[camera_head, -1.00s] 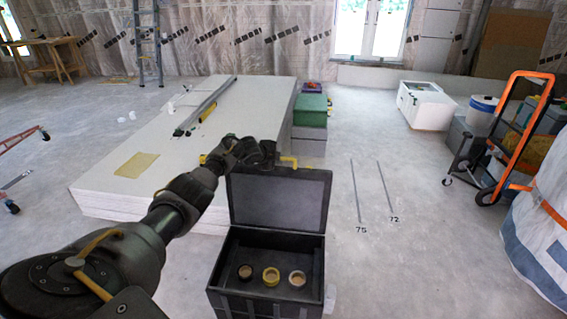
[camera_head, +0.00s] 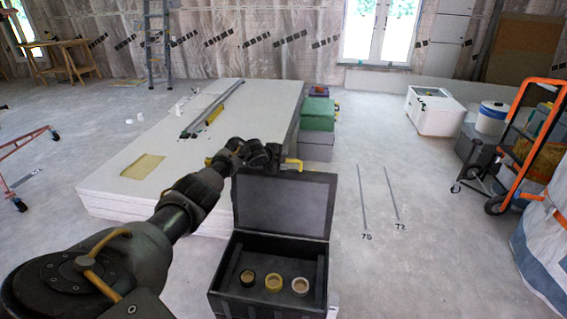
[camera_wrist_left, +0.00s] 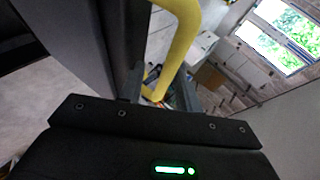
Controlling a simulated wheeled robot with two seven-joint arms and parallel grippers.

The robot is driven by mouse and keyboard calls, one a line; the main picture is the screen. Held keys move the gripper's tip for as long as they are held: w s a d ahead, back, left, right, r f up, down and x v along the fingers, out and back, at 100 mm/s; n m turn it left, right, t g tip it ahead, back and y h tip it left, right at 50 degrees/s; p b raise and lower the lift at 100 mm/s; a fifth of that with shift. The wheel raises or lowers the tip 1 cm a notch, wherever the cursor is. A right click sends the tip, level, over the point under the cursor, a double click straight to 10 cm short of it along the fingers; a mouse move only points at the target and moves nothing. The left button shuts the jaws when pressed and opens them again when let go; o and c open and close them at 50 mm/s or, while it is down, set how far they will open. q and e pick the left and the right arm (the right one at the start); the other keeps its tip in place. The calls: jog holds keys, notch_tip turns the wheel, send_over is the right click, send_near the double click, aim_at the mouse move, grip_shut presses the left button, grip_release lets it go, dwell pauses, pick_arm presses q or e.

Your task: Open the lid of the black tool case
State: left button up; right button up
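The black tool case (camera_head: 222,283) stands on the floor at the bottom middle of the head view. Its lid (camera_head: 285,205) stands up, roughly upright, at the back of the case. A yellow handle (camera_head: 293,163) shows at the lid's top edge. My left gripper (camera_head: 272,158) is at that top edge, beside the handle. In the left wrist view the yellow handle (camera_wrist_left: 176,45) curves down towards the gap between my left fingers (camera_wrist_left: 162,92), which stand apart. The dark lid (camera_wrist_left: 80,45) fills the left of that view. My right gripper is not in view.
Several tape rolls (camera_head: 273,283) lie inside the case. A stack of white panels (camera_head: 105,200) lies behind it to the left, with a green box (camera_head: 317,111) beside the stack. An orange hand truck (camera_head: 525,150) stands at the right. The floor right of the case is clear.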

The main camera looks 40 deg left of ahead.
pick_arm(q)
jog(key=shift+s, duration=0.1)
jog(key=p+v, duration=0.1)
jog(key=v, duration=0.1)
jog(key=shift+s+a+r, duration=0.1)
jog(key=shift+s+r, duration=0.1)
jog(key=p+v, duration=0.1)
jog(key=v, duration=0.7)
jog(key=shift+p, duration=0.35)
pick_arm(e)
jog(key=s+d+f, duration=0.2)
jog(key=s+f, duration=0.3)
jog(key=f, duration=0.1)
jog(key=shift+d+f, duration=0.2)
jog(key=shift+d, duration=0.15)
